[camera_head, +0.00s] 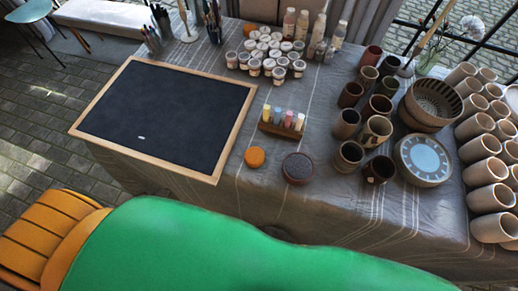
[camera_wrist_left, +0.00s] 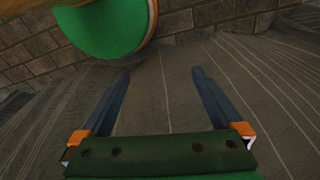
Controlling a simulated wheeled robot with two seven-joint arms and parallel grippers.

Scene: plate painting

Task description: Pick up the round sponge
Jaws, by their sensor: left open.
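A small round orange sponge (camera_head: 255,157) lies flat on the cloth-covered table in the head view, just right of the blackboard's lower right corner. A round dark-topped reddish dish (camera_head: 298,168) sits close to its right. My left gripper (camera_wrist_left: 160,73) shows in the left wrist view with its two dark fingers wide apart and nothing between them. Grey striped cloth lies beyond the fingers. The sponge is not seen in the wrist view. Neither gripper shows in the head view.
A wood-framed blackboard (camera_head: 165,112) with a small white piece on it lies at left. A chalk holder (camera_head: 281,128) stands behind the sponge. Cups (camera_head: 376,131), stacked bowls (camera_head: 430,105) and a plate (camera_head: 422,160) crowd the right. Paint jars (camera_head: 270,50) stand at the back.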

